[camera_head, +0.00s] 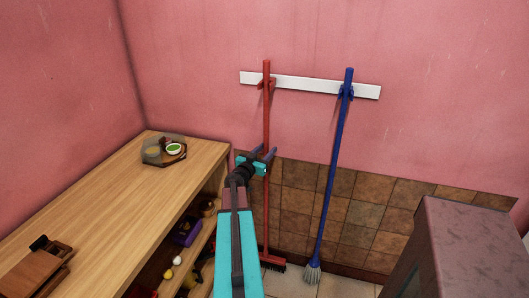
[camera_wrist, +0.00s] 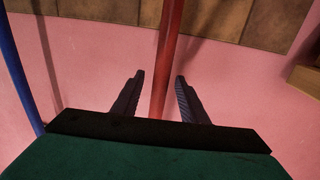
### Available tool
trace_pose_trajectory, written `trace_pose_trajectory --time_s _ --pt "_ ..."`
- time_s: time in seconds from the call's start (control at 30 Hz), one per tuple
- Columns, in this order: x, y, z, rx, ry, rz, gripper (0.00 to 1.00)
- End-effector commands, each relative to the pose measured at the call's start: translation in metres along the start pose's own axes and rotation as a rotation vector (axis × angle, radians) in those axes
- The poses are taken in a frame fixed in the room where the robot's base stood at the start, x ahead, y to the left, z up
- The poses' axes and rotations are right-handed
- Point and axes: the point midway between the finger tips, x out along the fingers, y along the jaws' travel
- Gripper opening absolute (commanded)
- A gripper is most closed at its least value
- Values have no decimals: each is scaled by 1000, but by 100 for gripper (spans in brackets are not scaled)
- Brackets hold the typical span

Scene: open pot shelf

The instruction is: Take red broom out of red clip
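The red broom (camera_head: 266,120) stands upright against the pink wall, its head (camera_head: 271,262) on the floor. The red clip (camera_head: 266,84) on the white rail is around its upper handle. My gripper (camera_head: 265,153) is at the handle's mid-height, well below the clip. In the wrist view my gripper (camera_wrist: 159,93) is open, one finger on each side of the red handle (camera_wrist: 170,45), with gaps on both sides. How deep the handle sits between the fingers is hard to tell. The clip is out of the wrist view.
A blue broom (camera_head: 332,165) hangs in a blue clip (camera_head: 346,92) to the right on the white rail (camera_head: 310,85). A wooden shelf unit (camera_head: 110,205) with several items stands left, close to my arm. A dark reddish block (camera_head: 465,250) stands at front right.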

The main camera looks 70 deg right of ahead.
Motion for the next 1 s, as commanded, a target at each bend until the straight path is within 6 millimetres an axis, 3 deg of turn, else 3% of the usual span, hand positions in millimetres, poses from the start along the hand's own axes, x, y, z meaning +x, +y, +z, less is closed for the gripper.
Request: trace_pose_trajectory --time_s 0.3,0.53,0.63,0.67,0.77,0.8,0.83,0.9,1.0 --pt "1 0 0 0 0 0 40" --pt "1 1 0 0 0 1 1" --pt "1 1 0 0 0 1 0" --pt "1 1 0 0 0 1 16" --pt "1 1 0 0 0 1 0" --pt "2 1 0 0 0 1 0" --pt "2 1 -1 -1 2 2 13" --pt "2 1 -1 -1 2 2 1" --pt "2 1 -1 -1 1 2 0"
